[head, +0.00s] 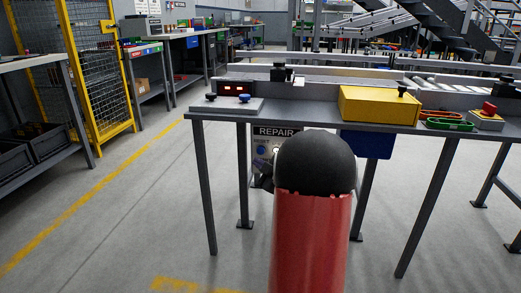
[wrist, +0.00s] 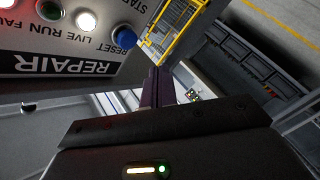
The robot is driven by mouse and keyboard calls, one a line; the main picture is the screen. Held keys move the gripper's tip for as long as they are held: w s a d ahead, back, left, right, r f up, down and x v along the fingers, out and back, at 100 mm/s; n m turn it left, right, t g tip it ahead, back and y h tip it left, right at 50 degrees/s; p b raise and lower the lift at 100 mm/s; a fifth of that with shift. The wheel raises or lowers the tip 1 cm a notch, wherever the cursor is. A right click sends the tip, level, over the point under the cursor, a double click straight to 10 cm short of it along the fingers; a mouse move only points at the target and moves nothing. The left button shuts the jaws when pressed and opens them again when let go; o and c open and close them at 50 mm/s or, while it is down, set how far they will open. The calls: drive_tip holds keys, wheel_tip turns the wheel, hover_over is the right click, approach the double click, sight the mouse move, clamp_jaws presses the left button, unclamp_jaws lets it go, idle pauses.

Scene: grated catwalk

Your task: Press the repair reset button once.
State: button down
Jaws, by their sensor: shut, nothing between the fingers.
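The repair panel (wrist: 60,50) fills the upper left of the wrist view, upside down, with its REPAIR label. A round blue button (wrist: 124,38) sits beside the word RESET near the panel's edge. My gripper (wrist: 158,76) is shut and empty, its dark fingers just right of and below the blue button in the picture, with a gap between them. In the head view the panel (head: 277,131) hangs under the bench, and the blue button (head: 262,151) shows at its left. My red arm with its black cap hides the panel's right part.
A white lamp (wrist: 86,20) glows on the panel. The grey bench (head: 300,112) carries a yellow box (head: 378,104), green and orange rings, and a red push button (head: 488,109) on a separate box. A blue bin (head: 368,144) hangs beneath. The floor at left is clear.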

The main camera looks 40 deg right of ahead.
sight(259, 152)
drive_tip(key=shift+w+d, duration=1.25)
drive_tip(key=shift+d, duration=0.2)
drive_tip(key=shift+d, duration=0.1)
idle(0.9)
drive_tip(key=shift+w+d, duration=0.2)
drive_tip(key=shift+w, duration=0.1)
drive_tip(key=shift+w+d+p, duration=0.35)
drive_tip(key=shift+w+d, duration=0.15)
drive_tip(key=shift+d, duration=0.15)
idle(0.9)
drive_tip(key=shift+s+a, duration=0.15)
drive_tip(key=shift+s+a+b, duration=0.55)
drive_tip(key=shift+s+a, duration=0.1)
drive_tip(key=shift+a, duration=0.15)
drive_tip(key=shift+s+a+b, duration=0.95)
drive_tip(key=shift+s+a, duration=0.7)
drive_tip(key=shift+a, duration=0.25)
